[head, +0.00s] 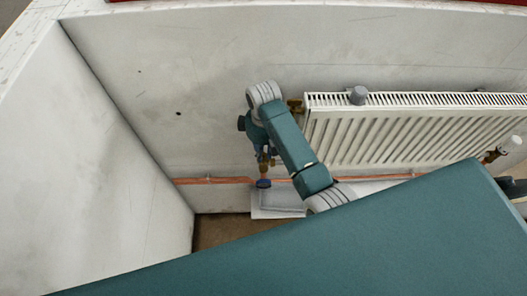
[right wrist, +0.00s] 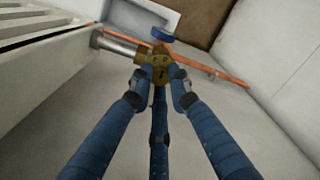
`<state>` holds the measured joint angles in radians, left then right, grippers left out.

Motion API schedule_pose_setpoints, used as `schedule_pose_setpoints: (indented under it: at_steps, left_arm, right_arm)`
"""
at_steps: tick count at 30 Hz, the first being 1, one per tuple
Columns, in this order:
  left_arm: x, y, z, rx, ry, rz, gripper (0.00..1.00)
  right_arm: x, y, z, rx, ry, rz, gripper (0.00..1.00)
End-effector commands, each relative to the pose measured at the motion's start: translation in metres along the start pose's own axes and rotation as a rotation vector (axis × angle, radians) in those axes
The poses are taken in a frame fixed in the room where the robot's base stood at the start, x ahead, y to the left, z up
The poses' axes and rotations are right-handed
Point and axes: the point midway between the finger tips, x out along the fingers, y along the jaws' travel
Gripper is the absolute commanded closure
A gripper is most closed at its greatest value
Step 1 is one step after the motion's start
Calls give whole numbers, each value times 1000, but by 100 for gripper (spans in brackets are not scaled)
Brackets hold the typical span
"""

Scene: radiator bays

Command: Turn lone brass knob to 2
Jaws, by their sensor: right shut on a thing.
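A brass knob (right wrist: 158,66) with a dark mark on its face shows in the right wrist view, beside the end of a white radiator (right wrist: 45,55). My right gripper (right wrist: 160,74) has its blue fingers closed around the knob, with fingertips touching its sides. In the head view the right gripper (head: 266,155) points down at the radiator's left end, and the knob is mostly hidden there. I cannot read any number or scale on the knob. My left gripper does not show.
A blue round handle (head: 263,183) sits just below the gripper, also seen in the wrist view (right wrist: 160,33). A copper pipe (head: 215,180) runs along the wall. Partition (head: 90,150) stands left.

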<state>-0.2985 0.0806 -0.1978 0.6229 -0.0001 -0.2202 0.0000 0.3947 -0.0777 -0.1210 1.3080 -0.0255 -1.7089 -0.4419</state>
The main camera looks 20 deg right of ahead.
Motion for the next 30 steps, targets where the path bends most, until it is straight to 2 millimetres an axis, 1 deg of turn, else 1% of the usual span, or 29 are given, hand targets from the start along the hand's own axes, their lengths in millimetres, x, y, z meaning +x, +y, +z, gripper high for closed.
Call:
schedule_pose_setpoints:
  at_steps: [8, 30]
  left_arm:
    - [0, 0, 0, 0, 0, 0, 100]
    - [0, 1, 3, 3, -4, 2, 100]
  right_arm:
    - [0, 1, 1, -206, -2, 2, 100]
    - [0, 2, 1, -910, -3, 1, 100]
